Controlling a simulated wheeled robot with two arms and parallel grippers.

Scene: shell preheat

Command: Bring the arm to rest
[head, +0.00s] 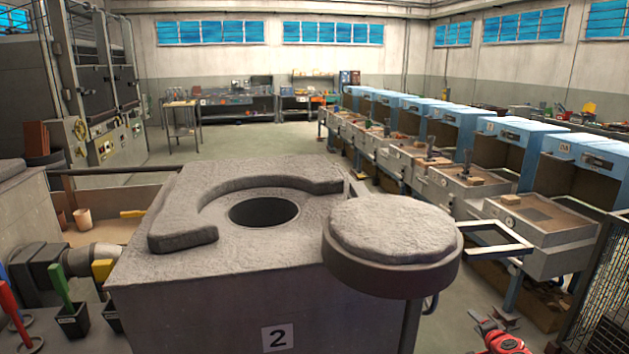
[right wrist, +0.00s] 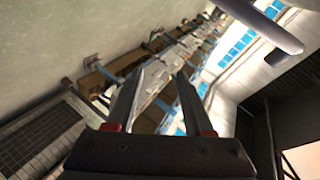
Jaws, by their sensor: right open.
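My right gripper (right wrist: 168,73) is open in the right wrist view, with nothing between its two dark fingers. In the head view, only a red and dark part of my right arm's end (head: 503,338) shows at the bottom right edge. It is apart from the grey furnace (head: 200,300) marked 2. The furnace's round lid (head: 392,230) sits to the right of its dark round opening (head: 264,212), which is uncovered. The inside of the opening is too dark to make out. My left gripper does not show.
A row of blue-hooded workbenches (head: 550,235) runs along the right. A mesh fence (head: 600,290) stands at the far right; it also shows in the right wrist view (right wrist: 40,135). Small dark buckets (head: 73,320) with coloured handles stand at the lower left. Open floor lies behind the furnace.

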